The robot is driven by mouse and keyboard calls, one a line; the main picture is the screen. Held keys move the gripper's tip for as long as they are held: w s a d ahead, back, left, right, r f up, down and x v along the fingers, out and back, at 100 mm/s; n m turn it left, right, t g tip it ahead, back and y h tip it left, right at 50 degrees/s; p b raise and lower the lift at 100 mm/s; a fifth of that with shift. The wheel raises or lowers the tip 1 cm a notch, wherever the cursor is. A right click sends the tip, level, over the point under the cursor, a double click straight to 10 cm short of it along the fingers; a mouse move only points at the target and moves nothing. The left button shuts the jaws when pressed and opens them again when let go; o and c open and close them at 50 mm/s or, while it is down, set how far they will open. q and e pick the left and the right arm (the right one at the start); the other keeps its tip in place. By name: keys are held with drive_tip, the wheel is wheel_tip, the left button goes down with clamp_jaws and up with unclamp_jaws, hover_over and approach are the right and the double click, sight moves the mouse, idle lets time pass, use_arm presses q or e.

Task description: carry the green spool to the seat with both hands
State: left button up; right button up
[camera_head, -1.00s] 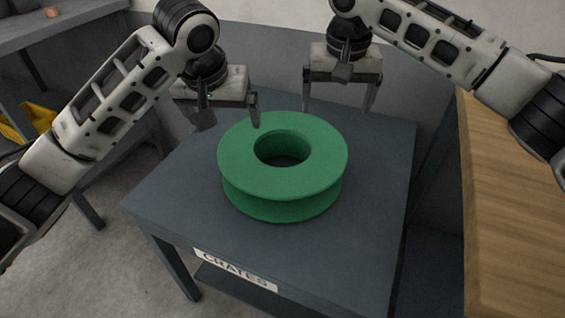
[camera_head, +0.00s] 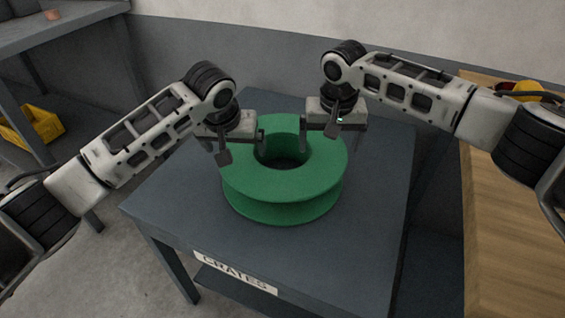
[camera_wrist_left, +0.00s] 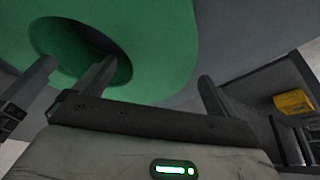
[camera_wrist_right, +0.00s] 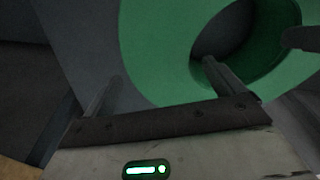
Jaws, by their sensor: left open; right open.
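The green spool (camera_head: 285,190) lies flat on the dark table, its round hole facing up. My left gripper (camera_head: 242,150) is open over the spool's left side. In the left wrist view the spool (camera_wrist_left: 160,30) shows one finger at its hole and the other beyond the outer rim. My right gripper (camera_head: 325,148) is open over the spool's right far side. In the right wrist view, one finger is over the hole of the spool (camera_wrist_right: 160,50) and the other is outside the rim. Contact cannot be told. I cannot identify the seat.
The dark table (camera_head: 190,215) carries a "CRATES" label (camera_head: 235,272); its near part is clear. A wooden worktop (camera_head: 510,240) stands at the right, with a yellow and red object (camera_head: 520,88) at its back. A yellow bin (camera_head: 38,125) is on a shelf at the left.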

sight(237, 151)
use_arm(q)
drive_tip(key=shift+x, duration=2.7)
use_arm(e)
drive_tip(key=shift+w+f, duration=0.2)
drive_tip(key=shift+f, duration=1.15)
drive_tip(key=shift+w+f, duration=0.2)
drive_tip(key=shift+f, duration=1.1)
use_arm(q)
drive_tip(key=shift+c, duration=0.4)
use_arm(e)
drive_tip(key=shift+c, duration=0.3)
use_arm(q)
drive_tip(key=c, duration=1.9)
use_arm(e)
drive_tip(key=c, duration=1.9)
use_arm(q)
drive_tip(key=shift+w+r, duration=0.1)
drive_tip(key=shift+r, duration=0.2)
use_arm(e)
drive_tip(key=shift+w+r, duration=0.1)
drive_tip(key=shift+r, duration=0.15)
drive_tip(key=shift+c, duration=0.2)
